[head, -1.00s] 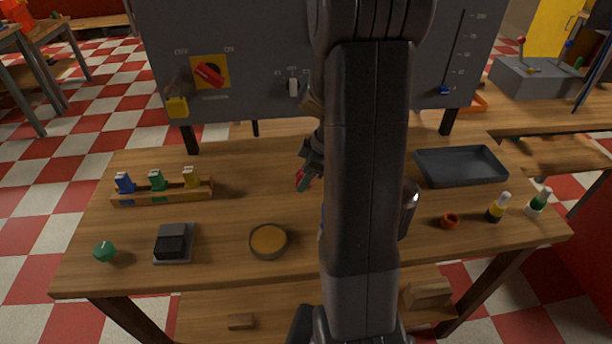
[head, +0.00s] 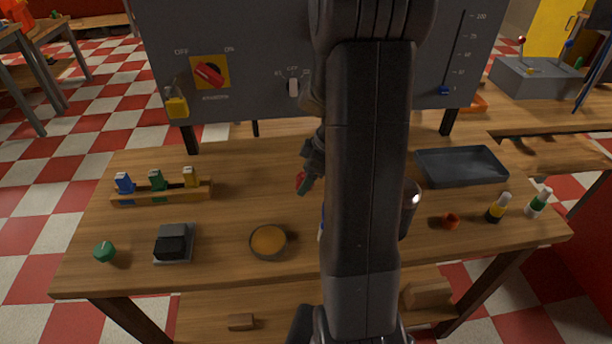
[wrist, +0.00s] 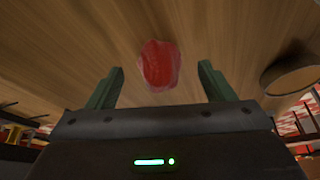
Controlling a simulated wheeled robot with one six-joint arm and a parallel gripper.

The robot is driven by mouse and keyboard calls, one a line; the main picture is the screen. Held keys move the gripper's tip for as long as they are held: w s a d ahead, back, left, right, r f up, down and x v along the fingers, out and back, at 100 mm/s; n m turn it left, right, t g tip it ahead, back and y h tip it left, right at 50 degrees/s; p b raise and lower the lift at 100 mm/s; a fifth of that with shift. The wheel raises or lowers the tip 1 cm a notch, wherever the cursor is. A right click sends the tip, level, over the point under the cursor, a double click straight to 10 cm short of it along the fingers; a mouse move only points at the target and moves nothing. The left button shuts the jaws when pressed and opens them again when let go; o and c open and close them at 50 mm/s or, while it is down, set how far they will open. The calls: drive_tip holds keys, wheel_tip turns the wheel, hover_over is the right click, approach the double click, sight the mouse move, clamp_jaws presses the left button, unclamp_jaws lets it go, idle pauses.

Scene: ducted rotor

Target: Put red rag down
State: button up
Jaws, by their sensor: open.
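The red rag (wrist: 159,65) shows in the wrist view as a crumpled red bundle just beyond and between my fingertips, against the wooden table top (wrist: 90,45). My gripper (wrist: 159,78) is open, with a gap between each finger and the rag. In the head view my gripper (head: 304,188) is over the middle of the table, beside my arm. A small bit of red rag (head: 300,180) shows there at the fingers. My arm hides most of it, and whether the rag rests fully on the wood is hard to tell.
A round dish (head: 268,241) with orange-brown contents stands at the front. A rack with coloured pieces (head: 162,190) is at left, beside a black block (head: 174,242) and a green knob (head: 104,251). A dark tray (head: 461,166) and bottles (head: 497,208) are at right. A grey panel (head: 260,60) stands behind.

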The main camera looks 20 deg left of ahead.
drive_tip(key=v, duration=1.1)
drive_tip(key=shift+r, duration=0.15)
drive_tip(key=x, duration=1.2)
drive_tip(key=shift+r, duration=1.6)
drive_tip(key=shift+f, duration=0.15)
